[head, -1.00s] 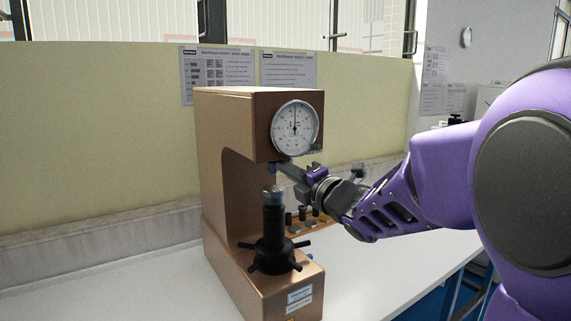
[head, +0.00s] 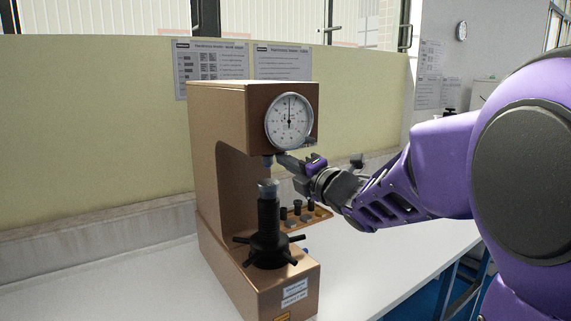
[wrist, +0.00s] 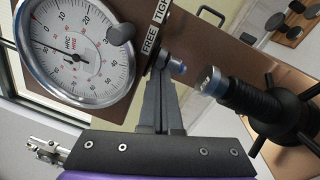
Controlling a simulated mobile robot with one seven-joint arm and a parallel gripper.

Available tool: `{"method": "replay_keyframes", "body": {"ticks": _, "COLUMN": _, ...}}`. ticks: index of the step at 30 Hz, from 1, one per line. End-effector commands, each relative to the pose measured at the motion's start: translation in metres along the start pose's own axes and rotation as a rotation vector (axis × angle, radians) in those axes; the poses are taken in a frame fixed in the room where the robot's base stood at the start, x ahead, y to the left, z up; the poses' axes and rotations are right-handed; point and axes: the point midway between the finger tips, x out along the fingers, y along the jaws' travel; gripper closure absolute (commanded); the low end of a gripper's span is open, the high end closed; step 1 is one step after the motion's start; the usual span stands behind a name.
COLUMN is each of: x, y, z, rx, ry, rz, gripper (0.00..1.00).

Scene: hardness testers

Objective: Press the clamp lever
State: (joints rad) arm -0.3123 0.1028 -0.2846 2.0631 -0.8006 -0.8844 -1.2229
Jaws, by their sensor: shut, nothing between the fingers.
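The brown hardness tester (head: 215,150) stands on the white bench, its round dial (head: 289,121) facing front. In the wrist view a FREE/TIGHT label (wrist: 154,30) lies beside the dial (wrist: 78,48). A dark round knob (wrist: 120,33) shows between them and looks like the clamp lever's end; its arm is not clear. My gripper (head: 281,158) is shut and empty below the dial, close to the indenter. In the wrist view my gripper (wrist: 160,68) points toward the label and stands beside the indenter (wrist: 175,66). I cannot tell whether it touches anything.
The anvil (head: 268,188) on its black screw stands just below the indenter, above a spoked handwheel (head: 270,250). A wooden tray (head: 306,217) with small parts lies behind, to the right. The bench (head: 100,285) is clear at left.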

Motion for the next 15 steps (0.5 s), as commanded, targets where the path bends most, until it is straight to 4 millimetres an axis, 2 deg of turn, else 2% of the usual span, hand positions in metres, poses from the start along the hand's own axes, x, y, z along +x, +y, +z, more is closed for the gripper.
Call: {"method": "replay_keyframes", "body": {"ticks": 15, "x": 0.001, "y": -0.007, "z": 0.014, "rx": -0.001, "ry": -0.001, "rz": 0.001, "gripper": 1.0}}
